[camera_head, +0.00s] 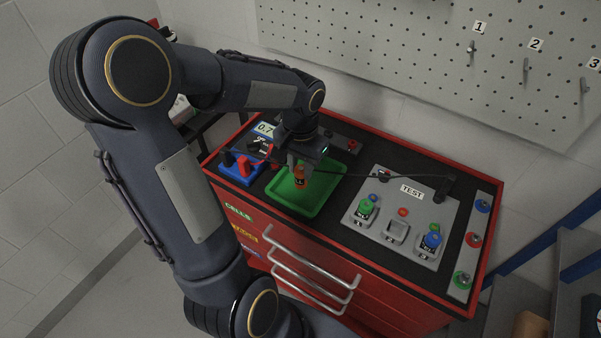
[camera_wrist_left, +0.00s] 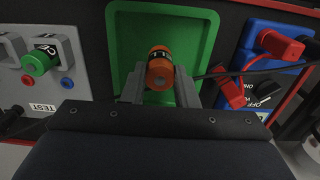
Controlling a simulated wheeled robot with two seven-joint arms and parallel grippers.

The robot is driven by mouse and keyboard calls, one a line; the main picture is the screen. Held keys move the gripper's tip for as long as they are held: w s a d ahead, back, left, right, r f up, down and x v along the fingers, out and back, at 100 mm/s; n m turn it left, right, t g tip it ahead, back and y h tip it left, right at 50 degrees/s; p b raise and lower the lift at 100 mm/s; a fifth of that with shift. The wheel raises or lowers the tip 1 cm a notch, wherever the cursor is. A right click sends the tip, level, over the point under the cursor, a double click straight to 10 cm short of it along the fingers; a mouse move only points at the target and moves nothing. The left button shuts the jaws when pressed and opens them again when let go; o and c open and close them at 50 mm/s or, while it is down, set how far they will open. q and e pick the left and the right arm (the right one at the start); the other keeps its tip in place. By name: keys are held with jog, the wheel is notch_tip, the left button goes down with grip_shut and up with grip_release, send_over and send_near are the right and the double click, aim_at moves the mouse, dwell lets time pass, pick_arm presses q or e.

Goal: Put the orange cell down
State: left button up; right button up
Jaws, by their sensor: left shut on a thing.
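The orange cell (camera_head: 300,178) is a small cylinder with a dark band, upright or nearly so, over the green tray (camera_head: 325,197). My left gripper (camera_head: 299,169) comes down from above and is shut on the cell. In the left wrist view the orange cell (camera_wrist_left: 160,70) sits between the two grey fingers (camera_wrist_left: 160,88), with the green tray (camera_wrist_left: 125,40) behind it. I cannot tell whether the cell's lower end touches the tray floor. My right gripper is not in view.
Left of the tray is a blue tester (camera_head: 236,174) with red and black clips. To the right stands a grey TEST panel (camera_head: 390,238) with green and blue cells. A side strip (camera_head: 472,240) holds several coloured pieces. A thin dark cable runs behind the gripper. The tray's front is bare.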

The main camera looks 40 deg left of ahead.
aim_at(301, 169)
pick_arm(q)
jog(key=shift+f, duration=1.55)
jog(key=shift+f+b, duration=0.2)
jog(key=shift+b, duration=0.1)
jog(key=o, duration=1)
jog(key=shift+o, duration=0.2)
jog(key=shift+r, duration=0.2)
